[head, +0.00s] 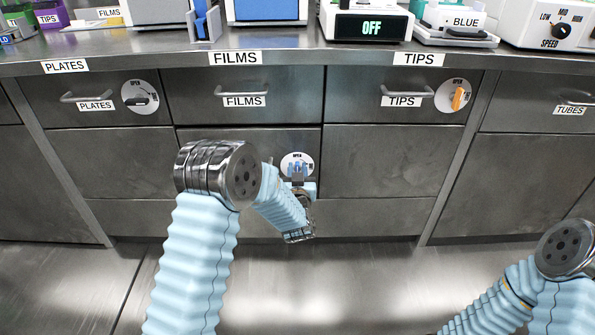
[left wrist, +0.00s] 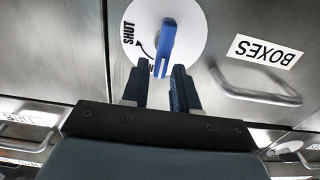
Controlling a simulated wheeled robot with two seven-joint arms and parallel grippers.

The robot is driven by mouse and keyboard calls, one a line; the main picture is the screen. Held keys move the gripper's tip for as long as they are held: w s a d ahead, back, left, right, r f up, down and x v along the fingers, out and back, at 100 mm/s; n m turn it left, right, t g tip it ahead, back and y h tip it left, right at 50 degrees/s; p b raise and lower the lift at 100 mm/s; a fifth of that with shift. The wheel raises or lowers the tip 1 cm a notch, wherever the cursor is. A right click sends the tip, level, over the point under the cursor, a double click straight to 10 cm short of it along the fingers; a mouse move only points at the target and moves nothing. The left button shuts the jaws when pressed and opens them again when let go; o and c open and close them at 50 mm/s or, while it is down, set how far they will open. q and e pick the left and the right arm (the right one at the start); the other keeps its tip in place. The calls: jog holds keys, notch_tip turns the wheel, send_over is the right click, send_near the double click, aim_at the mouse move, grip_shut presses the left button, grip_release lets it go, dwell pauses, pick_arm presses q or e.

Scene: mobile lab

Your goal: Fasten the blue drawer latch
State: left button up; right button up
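The blue latch (left wrist: 168,38) is a slim blue lever on a round white dial (left wrist: 190,50) on the front of a lower drawer. In the head view, the dial (head: 289,159) shows OPEN at its top. In the left wrist view SHUT is at the dial's left, and the lever's end points down toward the mostly hidden OPEN mark. My left gripper (left wrist: 160,76) is open, its two dark fingers on either side of the lever's end. I cannot tell whether either finger touches it. It hides part of the latch in the head view (head: 298,174). My right gripper is out of view.
The BOXES drawer handle (left wrist: 258,88) is close beside my left gripper. Above are the FILMS drawer (head: 180,110) and the TIPS drawer with an orange latch (head: 457,98). A PLATES drawer has a dark latch (head: 136,101). The counter edge (head: 300,58) runs overhead.

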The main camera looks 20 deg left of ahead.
pick_arm(q)
grip_shut()
jog(key=m, duration=0.2)
jog(key=d+m, duration=0.1)
jog(key=m, duration=0.1)
jog(key=shift+w, duration=0.1)
jog(key=f+m, duration=0.1)
jog(key=m, duration=0.3)
jog(key=d+m+p, duration=0.1)
jog(key=m, duration=0.4)
jog(key=f+m, duration=0.1)
jog(key=m, duration=0.3)
jog(key=shift+w+d+f+m+p, duration=0.25)
jog(key=shift+d+f+m+p, duration=0.05)
jog(key=shift+m, duration=0.1)
dwell(0.3)
